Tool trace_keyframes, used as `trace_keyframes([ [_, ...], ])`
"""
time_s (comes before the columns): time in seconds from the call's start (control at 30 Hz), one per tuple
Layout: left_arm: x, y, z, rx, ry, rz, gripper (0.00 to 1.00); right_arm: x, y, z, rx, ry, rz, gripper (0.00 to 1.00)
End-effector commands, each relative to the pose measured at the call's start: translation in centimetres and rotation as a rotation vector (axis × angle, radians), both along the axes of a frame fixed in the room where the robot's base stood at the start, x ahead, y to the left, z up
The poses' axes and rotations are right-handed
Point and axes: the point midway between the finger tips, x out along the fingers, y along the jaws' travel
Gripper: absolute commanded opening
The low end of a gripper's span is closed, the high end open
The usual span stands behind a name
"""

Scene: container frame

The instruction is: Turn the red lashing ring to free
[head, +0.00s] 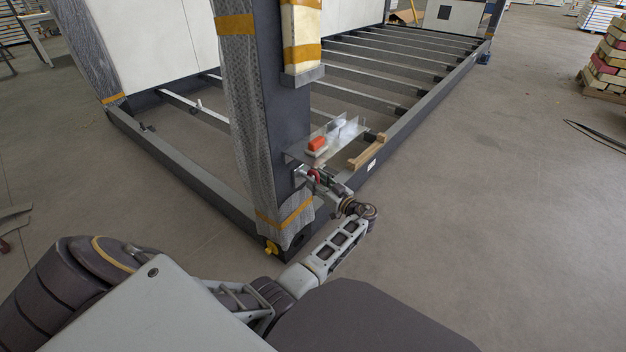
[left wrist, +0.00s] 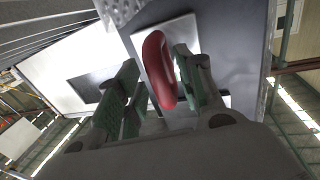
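The red lashing ring (left wrist: 159,72) hangs in front of a pale plate (left wrist: 178,36) on the dark post. In the head view the ring (head: 315,176) is a small red spot low on the post, below a metal shelf, partly covered by my gripper. My left gripper (left wrist: 156,66) has its two green-padded fingers apart, with the ring between them. The right finger is very close to the ring or touching it, I cannot tell which. A gap shows between the left finger and the ring. My right gripper is not in view.
The metal shelf (head: 346,136) juts out just above my left gripper and carries a red-orange block (head: 317,144). A wooden piece (head: 367,152) lies beside it. The wrapped, taped post (head: 276,110) stands left of the gripper. Open floor (head: 490,220) lies to the right.

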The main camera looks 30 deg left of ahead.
Motion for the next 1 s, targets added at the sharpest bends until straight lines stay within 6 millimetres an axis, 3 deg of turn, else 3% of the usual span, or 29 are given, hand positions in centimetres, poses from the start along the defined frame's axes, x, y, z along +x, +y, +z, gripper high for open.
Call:
trace_keyframes([
  [0.4, 0.01, -0.15, 0.00, 0.000, 0.000, 0.000, 0.37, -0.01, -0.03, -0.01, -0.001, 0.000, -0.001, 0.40],
  [0.7, 0.02, -0.13, 0.01, 0.000, 0.000, 0.000, 0.00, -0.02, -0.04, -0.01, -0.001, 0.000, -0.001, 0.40],
  [1.0, 0.02, -0.12, 0.02, 0.001, 0.009, 0.000, 0.00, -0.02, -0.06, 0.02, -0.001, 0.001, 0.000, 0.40],
])
